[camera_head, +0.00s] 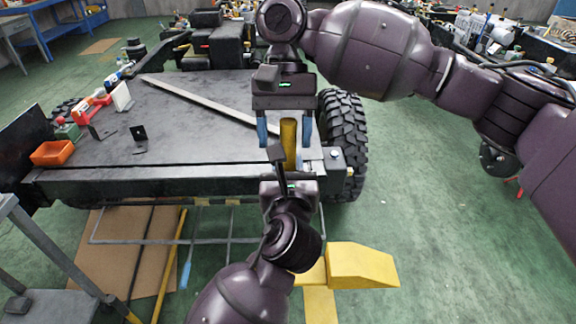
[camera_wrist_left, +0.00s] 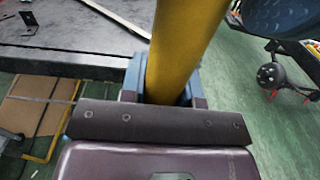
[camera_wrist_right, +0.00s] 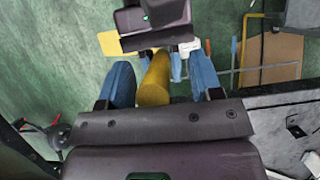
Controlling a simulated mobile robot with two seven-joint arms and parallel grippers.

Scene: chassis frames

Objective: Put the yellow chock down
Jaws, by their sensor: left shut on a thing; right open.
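The yellow chock (camera_head: 288,136) is a rounded yellow bar, held upright in the air by the front right corner of the dark chassis deck. My left gripper (camera_head: 287,168) comes from below and is shut on its lower part. In the left wrist view the chock (camera_wrist_left: 182,50) stands between the blue fingers. My right gripper (camera_head: 285,132) comes from above, with its blue fingers apart on either side of the chock. In the right wrist view a gap shows between the chock (camera_wrist_right: 154,82) and both fingers. The chock's lower end is hidden by my left gripper.
The chassis deck (camera_head: 190,120) carries a long grey bar (camera_head: 205,102), black brackets (camera_head: 139,133) and an orange bin (camera_head: 53,153). A black tyre (camera_head: 343,140) stands close to the right of my grippers. Yellow blocks (camera_head: 362,265) lie low at the front.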

